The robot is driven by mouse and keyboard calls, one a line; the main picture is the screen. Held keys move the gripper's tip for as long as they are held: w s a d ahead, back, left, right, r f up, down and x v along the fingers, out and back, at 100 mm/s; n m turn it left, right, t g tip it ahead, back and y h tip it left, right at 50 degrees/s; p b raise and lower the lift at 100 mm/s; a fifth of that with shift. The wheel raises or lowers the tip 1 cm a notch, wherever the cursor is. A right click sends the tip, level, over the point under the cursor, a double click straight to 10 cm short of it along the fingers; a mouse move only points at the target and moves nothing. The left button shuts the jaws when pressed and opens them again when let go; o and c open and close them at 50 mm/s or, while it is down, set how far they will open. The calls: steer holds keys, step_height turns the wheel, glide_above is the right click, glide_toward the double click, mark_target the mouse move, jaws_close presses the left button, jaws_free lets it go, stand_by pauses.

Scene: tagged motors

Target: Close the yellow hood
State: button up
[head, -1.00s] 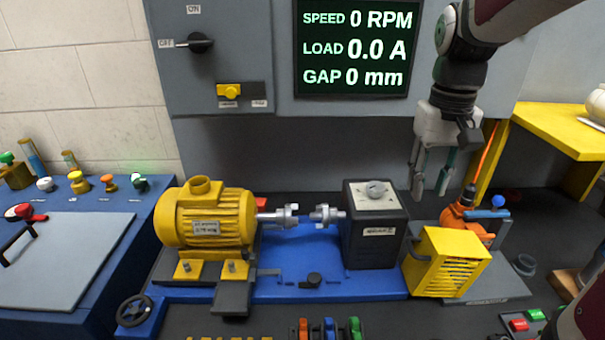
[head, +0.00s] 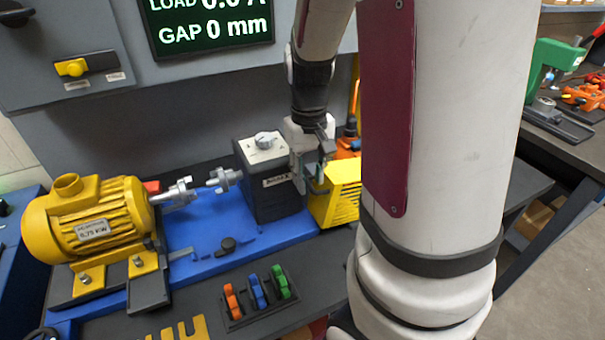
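The yellow hood (head: 341,191), a slotted box-shaped cover, stands right of the black brake box (head: 270,195), with its right side hidden behind my arm. The shaft couplings (head: 205,186) between the yellow motor (head: 98,221) and the brake box are uncovered. My gripper (head: 312,185) points down at the left end of the hood, between it and the brake box. One finger seems to be at the hood's near left edge. Whether the fingers touch or grip it is too small to tell.
My arm blocks the middle right of the view. Coloured clips (head: 258,292) sit in a black holder at the front. A blue baseplate (head: 190,262) carries the motor and brake box. A green press (head: 552,68) stands on a bench at the far right.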

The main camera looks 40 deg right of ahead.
steer(key=shift+f, duration=0.3)
jaws_close()
